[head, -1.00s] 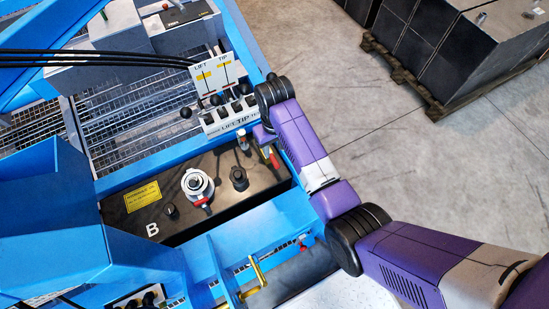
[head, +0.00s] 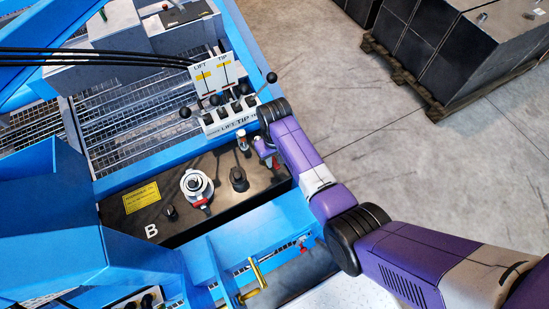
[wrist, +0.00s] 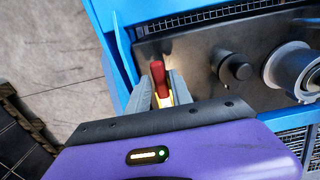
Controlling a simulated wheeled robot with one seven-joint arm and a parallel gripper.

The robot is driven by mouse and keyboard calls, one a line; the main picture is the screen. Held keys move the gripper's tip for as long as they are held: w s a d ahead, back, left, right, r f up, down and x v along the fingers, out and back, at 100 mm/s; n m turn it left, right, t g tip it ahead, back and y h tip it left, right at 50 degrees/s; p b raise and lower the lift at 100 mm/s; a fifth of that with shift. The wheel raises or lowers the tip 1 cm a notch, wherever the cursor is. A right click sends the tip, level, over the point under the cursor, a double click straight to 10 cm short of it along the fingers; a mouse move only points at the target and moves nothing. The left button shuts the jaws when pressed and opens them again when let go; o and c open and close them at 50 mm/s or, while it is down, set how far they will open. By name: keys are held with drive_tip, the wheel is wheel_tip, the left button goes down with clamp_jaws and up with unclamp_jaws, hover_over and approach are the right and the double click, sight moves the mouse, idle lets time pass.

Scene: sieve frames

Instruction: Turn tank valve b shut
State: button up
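The black tank marked B (head: 120,222) sits in the blue frame. The valve with a red handle (wrist: 158,76) is at the tank's end by my gripper and shows in the wrist view. Yellow shows below the red part, between my fingers. My gripper (wrist: 159,90) has its two grey fingers apart, one on each side of the handle. Contact with the handle cannot be made out. In the head view my gripper (head: 266,150) is over the tank's right end and covers most of the valve.
A round silver fitting with a red part (head: 197,187) and a black cap (head: 239,179) stand on the tank. Lift and tip levers (head: 230,110) rise behind my wrist. A blue beam (head: 250,225) runs along the front. Open floor lies right, before dark crates (head: 440,50).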

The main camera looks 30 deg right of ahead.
clamp_jaws()
idle(1.2)
